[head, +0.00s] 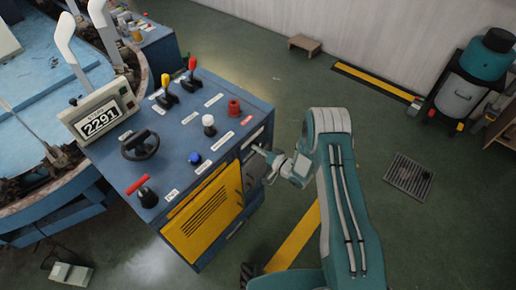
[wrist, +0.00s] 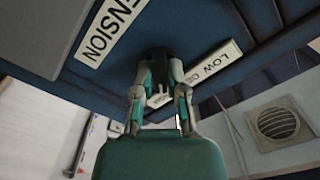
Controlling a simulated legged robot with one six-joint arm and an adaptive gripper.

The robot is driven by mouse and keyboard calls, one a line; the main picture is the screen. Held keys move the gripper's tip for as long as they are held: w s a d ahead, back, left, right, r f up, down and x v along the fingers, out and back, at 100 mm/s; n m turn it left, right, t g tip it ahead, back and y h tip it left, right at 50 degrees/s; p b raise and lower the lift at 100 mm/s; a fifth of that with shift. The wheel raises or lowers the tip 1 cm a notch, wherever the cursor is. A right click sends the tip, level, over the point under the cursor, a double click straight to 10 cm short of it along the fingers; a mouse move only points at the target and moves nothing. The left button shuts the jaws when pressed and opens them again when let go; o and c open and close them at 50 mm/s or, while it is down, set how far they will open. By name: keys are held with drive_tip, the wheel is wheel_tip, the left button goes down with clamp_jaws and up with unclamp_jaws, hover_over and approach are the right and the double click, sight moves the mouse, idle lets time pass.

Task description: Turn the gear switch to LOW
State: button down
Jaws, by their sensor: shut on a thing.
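The blue control console (head: 222,93) stands at the middle left in the head view. My gripper (head: 259,160) is at its right side face, just below the top panel edge. In the wrist view my gripper (wrist: 158,82) is shut, its fingers on both sides of a dark switch (wrist: 158,62), taken to be the gear switch. A white label reading "LOW GE..." (wrist: 208,65) is right of the switch, partly cut off by the finger. The switch's exact setting cannot be told, and in the head view the switch is hidden by my gripper.
The console top carries a red lever (head: 138,185), a black handwheel (head: 139,145), a blue button (head: 195,158), and a display reading 2291 (head: 100,120). A "TENSION" label (wrist: 108,32) is left of the switch. A yellow vented panel (head: 203,215) is below.

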drive_tip(key=shift+w, duration=0.15)
drive_tip(key=n, duration=1.3)
drive_tip(key=shift+w+r, duration=0.15)
drive_tip(key=shift+n, duration=2.4)
drive_tip(key=c, duration=0.7)
unclamp_jaws()
